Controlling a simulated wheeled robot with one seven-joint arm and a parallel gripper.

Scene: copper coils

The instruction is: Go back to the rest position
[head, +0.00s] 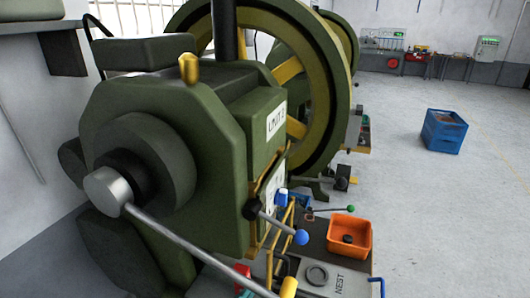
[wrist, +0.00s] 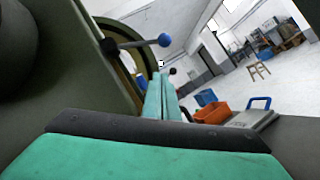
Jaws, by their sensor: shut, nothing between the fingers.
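My gripper (wrist: 163,98) shows in the wrist view. Its two teal fingers are together with nothing between them. They point away from the camera, beside the large green machine (wrist: 62,62). In the head view the green machine (head: 190,110) fills the left and middle. My gripper is not clearly seen there; only a small teal patch shows at the bottom edge. A lever with a blue knob (wrist: 165,40) stands out from the machine, above the fingers in the wrist picture. The same blue knob (head: 301,237) shows in the head view.
An orange bin (head: 349,238) holding a dark part stands on the bench right of the machine. A nest plate (head: 340,281) lies in front of it. A long bar (head: 200,250) with a yellow end slants low. A blue crate (head: 444,132) sits on open floor at right.

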